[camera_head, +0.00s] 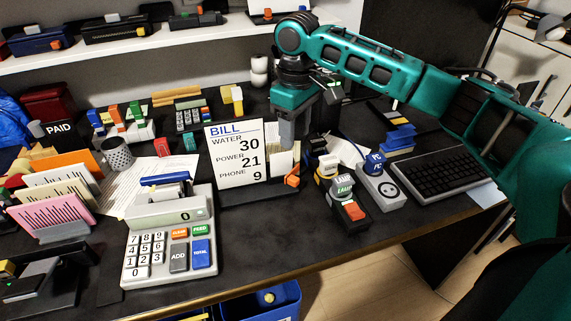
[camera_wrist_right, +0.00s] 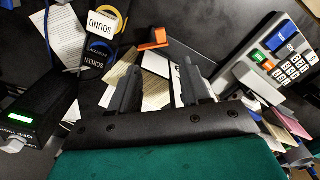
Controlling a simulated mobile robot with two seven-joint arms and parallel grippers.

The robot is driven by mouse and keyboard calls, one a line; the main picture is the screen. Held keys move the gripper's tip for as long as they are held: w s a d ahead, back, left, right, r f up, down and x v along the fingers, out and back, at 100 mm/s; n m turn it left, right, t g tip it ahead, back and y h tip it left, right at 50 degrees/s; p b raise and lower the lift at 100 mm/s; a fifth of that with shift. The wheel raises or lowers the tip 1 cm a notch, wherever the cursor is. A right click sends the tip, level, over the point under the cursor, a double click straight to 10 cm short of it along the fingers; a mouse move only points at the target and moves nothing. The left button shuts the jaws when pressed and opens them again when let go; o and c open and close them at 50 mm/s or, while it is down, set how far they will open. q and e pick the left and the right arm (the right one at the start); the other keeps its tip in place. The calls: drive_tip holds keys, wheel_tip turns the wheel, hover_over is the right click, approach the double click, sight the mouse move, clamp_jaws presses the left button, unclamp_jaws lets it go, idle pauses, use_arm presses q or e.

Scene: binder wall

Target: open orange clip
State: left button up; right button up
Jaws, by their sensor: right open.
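The orange clip (camera_head: 292,180) sits low at the right edge of the white BILL sign (camera_head: 235,160), by some pale papers. The clip also shows in the right wrist view (camera_wrist_right: 154,40), just beyond my fingertips and roughly between them in the picture. My right gripper (camera_head: 291,138) comes in from above and points down behind and above the clip, apart from it. Its two dark fingers (camera_wrist_right: 158,68) are spread with nothing gripped; papers show beyond them. Whether the clip's jaws are open or shut is too small to tell. My left gripper is not in view.
A calculator (camera_head: 165,245) stands front left of the sign. The dark desk in front of the sign (camera_head: 270,232) is clear.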

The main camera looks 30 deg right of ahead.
hover_over(295, 179)
wheel_tip(295, 179, down, 4)
drive_tip(key=shift+f+b, duration=0.2)
drive_tip(key=shift+b, duration=0.25)
wheel_tip(295, 179, down, 8)
drive_tip(key=shift+f+b, duration=0.1)
drive_tip(key=shift+b, duration=0.7)
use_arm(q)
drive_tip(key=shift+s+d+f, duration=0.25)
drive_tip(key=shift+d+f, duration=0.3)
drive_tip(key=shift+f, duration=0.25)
use_arm(e)
drive_tip(key=shift+c, duration=0.5)
drive_tip(key=shift+w, duration=0.1)
clamp_jaws()
